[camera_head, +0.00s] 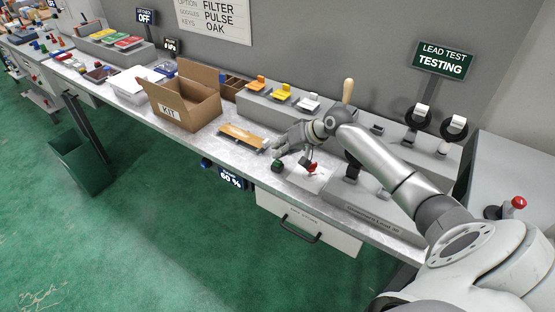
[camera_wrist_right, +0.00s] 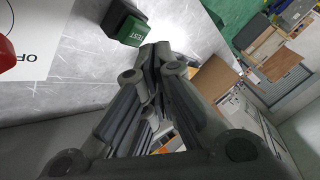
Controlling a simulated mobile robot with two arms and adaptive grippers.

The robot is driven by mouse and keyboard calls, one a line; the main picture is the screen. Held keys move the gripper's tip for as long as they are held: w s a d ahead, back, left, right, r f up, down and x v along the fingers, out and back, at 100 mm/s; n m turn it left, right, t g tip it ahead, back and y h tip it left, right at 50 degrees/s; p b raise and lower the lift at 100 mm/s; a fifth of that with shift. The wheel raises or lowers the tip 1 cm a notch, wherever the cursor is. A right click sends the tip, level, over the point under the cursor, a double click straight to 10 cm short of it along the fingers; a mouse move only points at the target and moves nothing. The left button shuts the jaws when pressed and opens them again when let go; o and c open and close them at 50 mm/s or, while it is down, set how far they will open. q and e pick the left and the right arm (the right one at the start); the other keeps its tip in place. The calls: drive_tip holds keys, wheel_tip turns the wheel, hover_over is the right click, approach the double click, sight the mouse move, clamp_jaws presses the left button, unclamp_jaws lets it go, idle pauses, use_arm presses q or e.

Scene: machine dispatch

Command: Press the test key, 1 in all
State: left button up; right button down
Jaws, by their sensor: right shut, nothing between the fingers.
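The test key is a small green block on the bench; its top reads "TEST" in the right wrist view (camera_wrist_right: 126,24). In the head view it is a dark green block (camera_head: 277,166) near the bench's front edge. My right gripper (camera_head: 279,152) is shut and empty, pointing down just by the key. In the wrist view its closed fingertips (camera_wrist_right: 158,50) overlap the picture beside the key's edge; I cannot tell whether they touch. A dark sign (camera_head: 442,61) reads "LEAD TEST TESTING". My left gripper is out of view.
A red switch (camera_head: 312,168) on a white plate (camera_head: 307,178) stands right of the key. A wooden tray (camera_head: 243,136) and an open "KIT" box (camera_head: 176,114) are to the left. A drawer (camera_head: 303,224) is below. A red button (camera_head: 518,203) is at far right.

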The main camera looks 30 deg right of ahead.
drive_tip(key=shift+r, duration=0.1)
wheel_tip(320, 180, up, 5)
drive_tip(key=p, duration=0.5)
idle(0.4)
idle(0.4)
